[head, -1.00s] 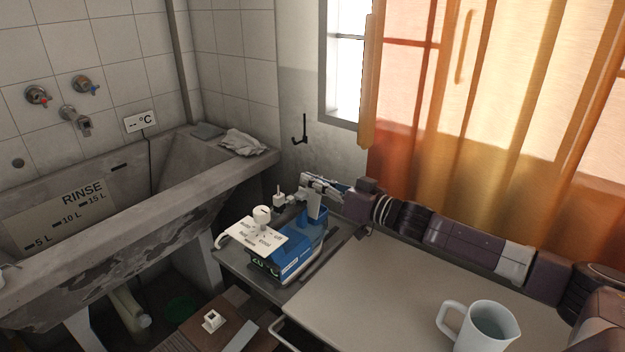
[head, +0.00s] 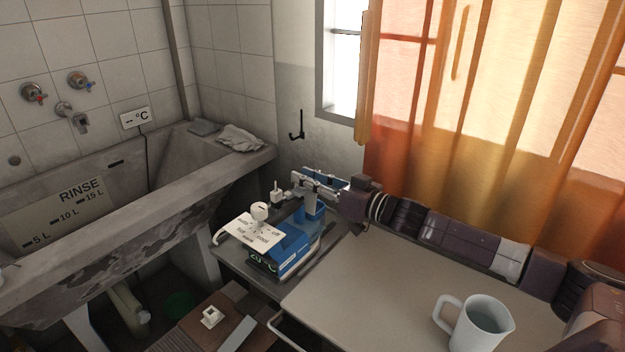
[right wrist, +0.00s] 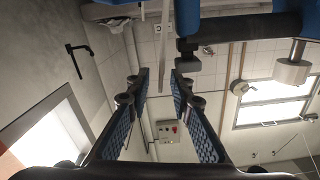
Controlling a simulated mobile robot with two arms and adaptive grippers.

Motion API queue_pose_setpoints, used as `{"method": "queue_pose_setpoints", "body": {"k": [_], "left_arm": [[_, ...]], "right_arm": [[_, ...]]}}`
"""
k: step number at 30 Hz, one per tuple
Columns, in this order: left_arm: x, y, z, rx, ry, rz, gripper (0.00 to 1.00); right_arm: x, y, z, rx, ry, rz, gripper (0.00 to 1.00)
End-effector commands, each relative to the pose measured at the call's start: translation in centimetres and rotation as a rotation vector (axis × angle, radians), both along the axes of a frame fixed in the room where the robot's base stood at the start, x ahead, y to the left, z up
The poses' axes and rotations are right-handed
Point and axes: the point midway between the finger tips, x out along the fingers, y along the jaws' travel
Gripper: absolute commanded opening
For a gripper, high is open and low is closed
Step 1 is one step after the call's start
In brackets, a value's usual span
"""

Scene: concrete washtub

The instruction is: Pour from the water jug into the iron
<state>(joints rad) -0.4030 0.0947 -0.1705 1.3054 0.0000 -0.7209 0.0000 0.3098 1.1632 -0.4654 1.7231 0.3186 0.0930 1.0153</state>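The water jug (head: 478,326) is pale, with its handle to the left and grey-blue liquid inside. It stands upright on the beige board at the lower right, with no gripper on it. The iron appears to be the blue and white appliance (head: 298,262) on the grey stand between washtub and board. My right gripper (head: 303,182) is above its back part, beside blue parts. Any contact is unclear. My left gripper is out of view.
A printed card (head: 247,232) and a white knob are at the appliance's front left. The concrete washtub (head: 150,200) fills the left side, with a cloth (head: 240,138) on its corner. The beige board (head: 390,285) is clear left of the jug.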

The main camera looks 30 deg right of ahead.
Motion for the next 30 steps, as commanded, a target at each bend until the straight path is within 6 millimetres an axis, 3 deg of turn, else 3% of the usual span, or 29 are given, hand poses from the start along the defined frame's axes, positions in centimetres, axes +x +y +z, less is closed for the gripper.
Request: {"method": "queue_pose_setpoints", "body": {"k": [30], "left_arm": [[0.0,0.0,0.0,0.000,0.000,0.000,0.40]], "right_arm": [[-6.9,-2.8,-0.3,0.002,0.004,0.001,0.21]]}}
